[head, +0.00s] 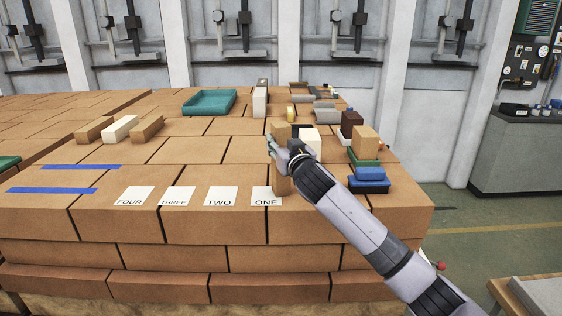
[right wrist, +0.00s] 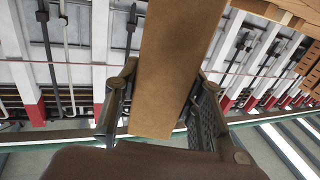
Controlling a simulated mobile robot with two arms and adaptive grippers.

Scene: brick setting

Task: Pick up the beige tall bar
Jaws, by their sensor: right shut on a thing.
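My right gripper (head: 281,148) is shut on the beige tall bar (head: 281,186). The bar is upright in the head view, with its top showing above the fingers and its lower part below them. In the right wrist view the bar (right wrist: 175,65) fills the middle, between the two fingers of the gripper (right wrist: 160,105). My left gripper is not in view.
A white upright bar (head: 260,101) and a teal tray (head: 209,102) stand behind. Blue trays (head: 369,180), a tan block (head: 365,142) and a dark block (head: 351,122) are at the right. Number cards (head: 220,196) lie along the front.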

